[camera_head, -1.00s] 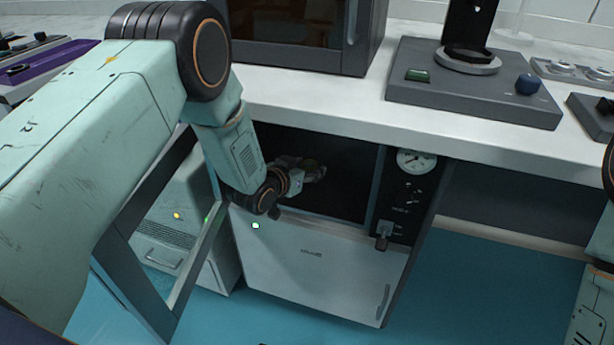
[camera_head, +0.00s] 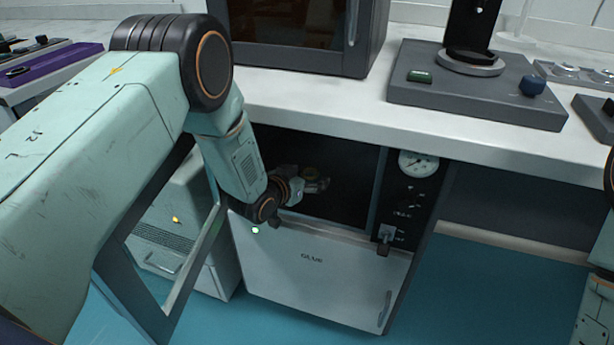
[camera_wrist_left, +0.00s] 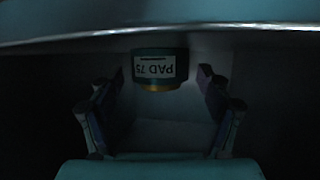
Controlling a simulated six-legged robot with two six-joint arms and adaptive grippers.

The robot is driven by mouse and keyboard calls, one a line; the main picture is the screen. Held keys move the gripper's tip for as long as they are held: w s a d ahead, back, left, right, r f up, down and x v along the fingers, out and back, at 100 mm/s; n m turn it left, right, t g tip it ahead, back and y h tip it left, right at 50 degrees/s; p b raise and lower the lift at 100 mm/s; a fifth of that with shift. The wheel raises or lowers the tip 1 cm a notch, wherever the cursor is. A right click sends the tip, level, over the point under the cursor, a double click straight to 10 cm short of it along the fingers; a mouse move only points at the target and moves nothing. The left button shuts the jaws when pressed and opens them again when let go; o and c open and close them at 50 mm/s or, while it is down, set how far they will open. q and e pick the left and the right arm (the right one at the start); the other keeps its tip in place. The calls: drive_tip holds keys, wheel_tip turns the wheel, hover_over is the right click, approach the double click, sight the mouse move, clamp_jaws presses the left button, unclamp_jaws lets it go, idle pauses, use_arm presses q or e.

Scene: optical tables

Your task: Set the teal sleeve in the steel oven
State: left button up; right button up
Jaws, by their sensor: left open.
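The steel oven (camera_head: 325,270) stands under the white bench, its framed door swung out to the left and its dark chamber open. My left gripper (camera_head: 318,184) reaches into the chamber; its fingers are dim in the head view. In the left wrist view the gripper (camera_wrist_left: 153,80) is open, one finger on each side. The dark teal sleeve (camera_wrist_left: 160,54), with a white label reading upside down and a yellowish end, is ahead between the fingertips, with visible gaps on both sides. A small yellowish patch (camera_head: 312,172) by the fingers may be the sleeve. My right gripper is out of view.
The open oven door (camera_head: 192,268) stands beside my left forearm. The control panel with a gauge (camera_head: 418,163) and switch is right of the chamber. A dark oven (camera_head: 295,35) and a grey instrument base (camera_head: 470,90) stand on the bench above.

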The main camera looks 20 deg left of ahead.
use_arm(q)
drive_tip(key=shift+r, duration=0.2)
drive_tip(key=p+v, duration=0.5)
drive_tip(key=v, duration=0.7)
drive_tip(key=shift+p, duration=0.4)
drive_tip(key=shift+f, duration=0.1)
idle(0.4)
drive_tip(key=o, duration=0.4)
drive_tip(key=shift+o, duration=0.3)
drive_tip(key=shift+s, duration=0.1)
